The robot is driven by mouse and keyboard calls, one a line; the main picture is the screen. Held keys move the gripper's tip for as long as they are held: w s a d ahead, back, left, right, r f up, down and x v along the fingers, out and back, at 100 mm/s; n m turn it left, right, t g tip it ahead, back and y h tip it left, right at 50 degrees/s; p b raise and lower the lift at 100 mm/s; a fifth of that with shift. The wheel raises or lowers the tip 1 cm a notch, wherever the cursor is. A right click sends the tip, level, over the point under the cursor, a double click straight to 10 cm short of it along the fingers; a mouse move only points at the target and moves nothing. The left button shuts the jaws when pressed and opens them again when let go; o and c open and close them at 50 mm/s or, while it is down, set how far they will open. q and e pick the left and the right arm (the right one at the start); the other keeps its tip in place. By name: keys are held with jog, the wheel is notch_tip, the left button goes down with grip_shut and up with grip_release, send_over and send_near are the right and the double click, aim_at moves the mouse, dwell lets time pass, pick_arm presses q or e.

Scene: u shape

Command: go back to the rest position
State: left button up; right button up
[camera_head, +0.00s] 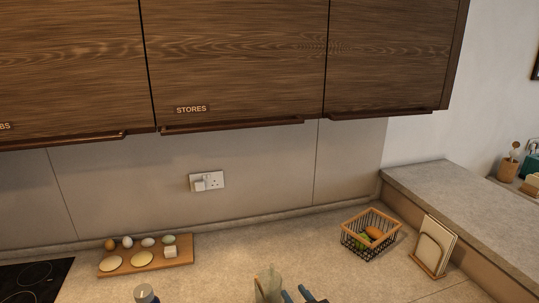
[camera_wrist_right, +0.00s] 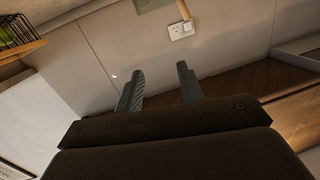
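My left gripper is not in view.
Closed wooden cabinets (camera_head: 236,60) hang above the counter (camera_head: 225,267). On it stand an egg board (camera_head: 180,253), a wire basket (camera_head: 353,243) with vegetables, and a rack (camera_head: 430,252) of boards. A hob (camera_head: 35,280) is at left. Bare counter lies between board and basket.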

jog(key=s+d+f+m+g+h, duration=0.15)
jog(key=s+d+f+g, duration=0.3)
jog(key=s, duration=0.45)
jog(key=s+d+f+g+h, duration=0.35)
jog(key=s+d+f, duration=0.2)
jog(key=s, duration=0.45)
jog(key=s+d+f+m+g+h, duration=0.15)
jog(key=s+d+f+g, duration=0.3)
jog(key=s, duration=0.45)
notch_tip(320, 180, down, 35)
jog(key=w+a+n+b, duration=0.1)
jog(key=w+a+b, duration=0.1)
jog(key=b, duration=0.6)
pick_arm(q)
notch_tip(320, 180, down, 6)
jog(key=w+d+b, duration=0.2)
jog(key=b, duration=0.4)
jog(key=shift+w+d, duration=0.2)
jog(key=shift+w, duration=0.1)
pick_arm(e)
jog(key=s+f, duration=0.4)
jog(key=f, duration=1)
jog(key=s+f+g, duration=0.1)
jog(key=s+f, duration=0.3)
jog(key=f, duration=1)
jog(key=shift+s, duration=0.2)
jog(key=shift+g, duration=0.25)
